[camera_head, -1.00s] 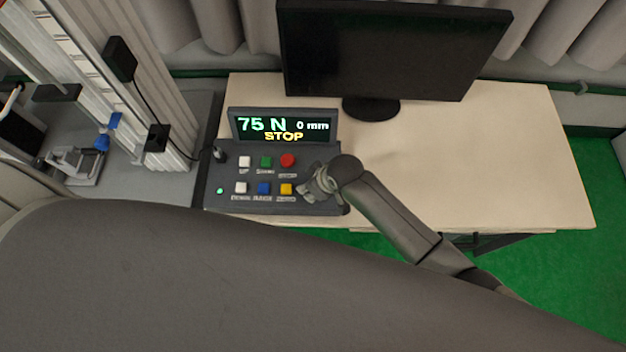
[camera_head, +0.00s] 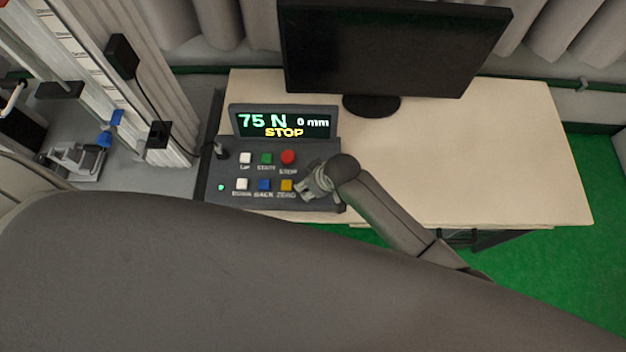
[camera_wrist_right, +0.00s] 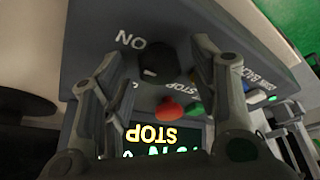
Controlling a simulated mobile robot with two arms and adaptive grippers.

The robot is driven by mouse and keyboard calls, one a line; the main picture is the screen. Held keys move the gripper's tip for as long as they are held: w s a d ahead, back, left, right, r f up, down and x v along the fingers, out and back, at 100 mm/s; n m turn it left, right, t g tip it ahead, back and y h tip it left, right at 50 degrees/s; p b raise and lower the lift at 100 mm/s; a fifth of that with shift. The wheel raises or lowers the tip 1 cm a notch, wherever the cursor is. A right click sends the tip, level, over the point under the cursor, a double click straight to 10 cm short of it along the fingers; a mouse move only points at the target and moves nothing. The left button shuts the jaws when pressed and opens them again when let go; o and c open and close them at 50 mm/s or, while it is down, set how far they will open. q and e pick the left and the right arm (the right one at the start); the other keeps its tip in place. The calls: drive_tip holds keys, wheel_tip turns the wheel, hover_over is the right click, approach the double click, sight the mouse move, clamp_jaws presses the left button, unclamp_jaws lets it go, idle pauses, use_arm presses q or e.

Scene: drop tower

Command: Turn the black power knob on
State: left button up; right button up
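The black power knob (camera_wrist_right: 155,66) shows in the right wrist view on the dark control panel, beside a white "ON" label. My right gripper (camera_wrist_right: 155,52) is open over the panel, one finger on each side of the knob. A gap shows between the knob and each finger; I cannot tell how far down the fingertips reach. In the head view my right gripper (camera_head: 316,186) is at the right end of the control panel (camera_head: 230,203) and hides the knob. My left gripper is not in view.
The panel has several coloured buttons, including a red stop button (camera_head: 288,157), and a lit green lamp (camera_head: 221,188). Its display (camera_head: 284,123) reads "75 N", "0 mm", "STOP". A monitor (camera_head: 390,50) stands behind. The table's right side (camera_head: 500,160) is clear.

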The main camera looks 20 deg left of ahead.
drive_tip(key=v, duration=1.2)
drive_tip(key=shift+w, duration=0.1)
idle(0.6)
